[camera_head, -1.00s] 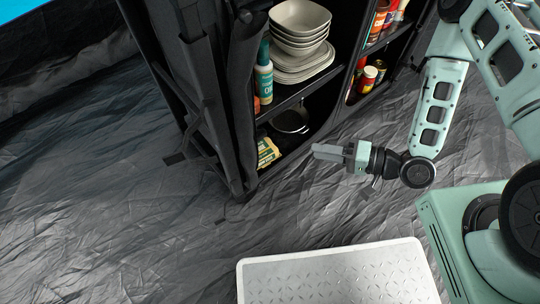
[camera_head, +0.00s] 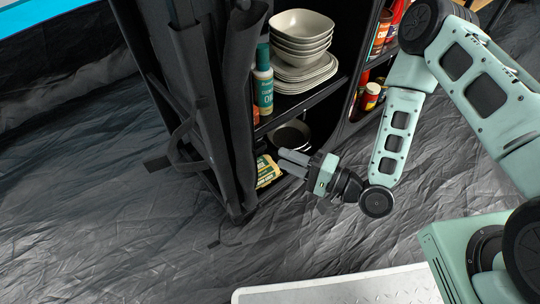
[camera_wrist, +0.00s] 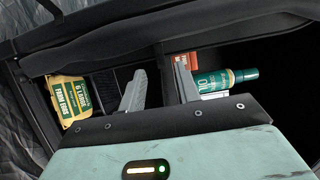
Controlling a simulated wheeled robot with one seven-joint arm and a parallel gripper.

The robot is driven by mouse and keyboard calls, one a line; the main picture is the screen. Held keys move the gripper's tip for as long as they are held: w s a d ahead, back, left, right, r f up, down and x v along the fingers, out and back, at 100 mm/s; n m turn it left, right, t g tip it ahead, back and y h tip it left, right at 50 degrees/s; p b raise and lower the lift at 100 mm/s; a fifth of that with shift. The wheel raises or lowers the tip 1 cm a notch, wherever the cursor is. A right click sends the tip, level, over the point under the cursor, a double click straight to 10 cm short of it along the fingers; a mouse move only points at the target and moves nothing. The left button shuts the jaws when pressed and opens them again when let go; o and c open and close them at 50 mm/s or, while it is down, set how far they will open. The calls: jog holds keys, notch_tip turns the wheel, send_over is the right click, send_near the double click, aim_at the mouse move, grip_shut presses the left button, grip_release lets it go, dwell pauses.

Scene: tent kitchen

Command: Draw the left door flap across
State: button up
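The left door flap (camera_head: 238,95) is a black fabric roll hanging down the left side of the open cabinet front. In the wrist view a dark fabric roll (camera_wrist: 110,52), seemingly this flap, runs across the upper part, just beyond my fingertips. My gripper (camera_head: 281,157) is in front of the lower left of the opening, to the right of the flap's lower part. In the wrist view its two fingers (camera_wrist: 160,68) are apart with nothing visibly held between them. I cannot tell whether a fingertip touches the fabric.
The black cabinet holds stacked bowls (camera_head: 301,25), plates (camera_head: 305,72), a green bottle (camera_head: 263,80), a pan (camera_head: 291,134), a yellow egg carton (camera_head: 267,171) and several jars and cans (camera_head: 371,97). A loose strap (camera_head: 170,160) hangs left. A metal-topped surface (camera_head: 340,290) lies in front; wrinkled floor between is clear.

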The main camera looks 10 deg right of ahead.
jog(key=shift+b+x, duration=0.6)
jog(key=shift+x, duration=2.05)
grip_shut()
